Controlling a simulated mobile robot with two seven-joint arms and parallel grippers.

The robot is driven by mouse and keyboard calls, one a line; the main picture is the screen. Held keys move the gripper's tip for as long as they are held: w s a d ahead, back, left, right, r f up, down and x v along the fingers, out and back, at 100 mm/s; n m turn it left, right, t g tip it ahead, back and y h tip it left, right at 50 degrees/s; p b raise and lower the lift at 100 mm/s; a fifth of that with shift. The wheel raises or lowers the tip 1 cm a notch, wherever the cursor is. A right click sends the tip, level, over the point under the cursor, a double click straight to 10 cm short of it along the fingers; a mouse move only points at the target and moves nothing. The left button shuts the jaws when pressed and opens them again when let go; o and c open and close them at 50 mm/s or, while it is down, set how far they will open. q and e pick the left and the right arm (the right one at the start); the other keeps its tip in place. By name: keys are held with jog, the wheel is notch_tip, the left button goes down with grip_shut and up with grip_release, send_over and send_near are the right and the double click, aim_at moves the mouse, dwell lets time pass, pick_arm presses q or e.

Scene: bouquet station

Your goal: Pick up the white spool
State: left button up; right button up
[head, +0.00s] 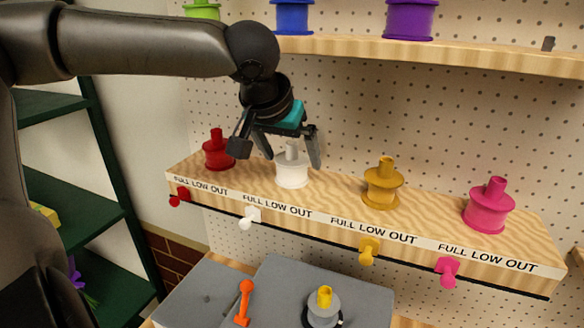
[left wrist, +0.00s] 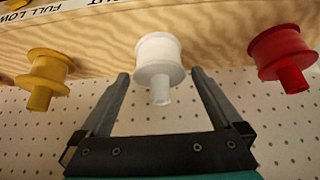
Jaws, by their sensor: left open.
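The white spool (head: 292,170) stands upright on the lower wooden shelf, between the red spool (head: 217,150) and the yellow spool (head: 382,184). My left gripper (head: 290,150) is open just above it, with a finger on either side of its top post in the head view. In the left wrist view the white spool (left wrist: 158,62) shows between the two open fingers (left wrist: 160,100), its narrow post pointing toward the gripper. I see no clear contact between the fingers and the spool. My right gripper is not in view.
A pink spool (head: 488,205) stands at the right end of the lower shelf (head: 335,192). Coloured pegs, such as a white one (head: 249,217), stick out below its labels. An upper shelf (head: 450,54) holds blue and purple spools. A grey surface (head: 270,290) lies below.

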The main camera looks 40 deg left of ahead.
pick_arm(q)
jog(key=c, duration=1.2)
jog(key=shift+r, duration=0.15)
